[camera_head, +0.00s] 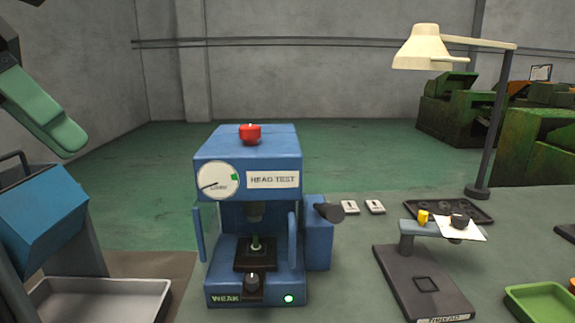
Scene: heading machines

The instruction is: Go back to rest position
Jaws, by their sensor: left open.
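Only a small dark part of my left gripper (8,20) shows, cut off at the top left corner. It is open and I see nothing held in it. It is up above a green rounded piece (42,112), apart from the blue test machine. My right gripper is out of view. The blue test machine (248,165) stands in the middle, with a red knob (249,134) on top, a round dial (217,181) and a "HEAD TEST" label. A green lamp (289,298) glows at its base, and a small piece (256,248) stands in its bay.
A blue box (42,215) and a grey metal tray (100,300) are at the left. To the right are a dark stand (425,285), a black tray (470,208), a desk lamp (422,50) and a green tray (545,300). Green machines stand behind.

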